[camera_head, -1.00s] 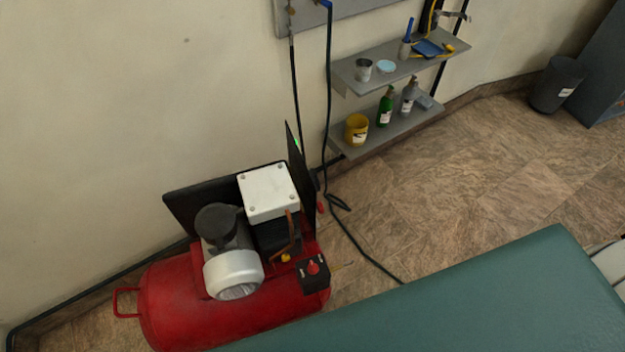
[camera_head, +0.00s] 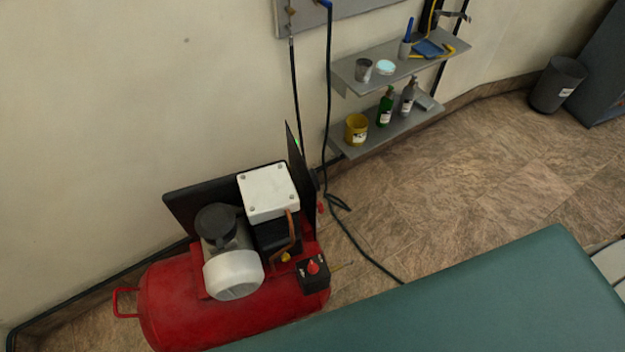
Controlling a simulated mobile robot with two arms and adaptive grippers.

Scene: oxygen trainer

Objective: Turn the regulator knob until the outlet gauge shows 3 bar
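A red compressor (camera_head: 180,305) with a silver motor and a white-topped block stands on the floor by the wall. A small black box with a red knob (camera_head: 313,267) sits at its right end. I cannot tell whether this is the regulator knob. No outlet gauge face can be read in this view. Neither of my grippers is in view.
A green padded surface (camera_head: 480,290) fills the lower right foreground. Two grey wall shelves (camera_head: 350,85) hold bottles and cups. A dark hose (camera_head: 330,120) runs down the wall to the floor. A dark bin (camera_head: 556,84) stands at the far right.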

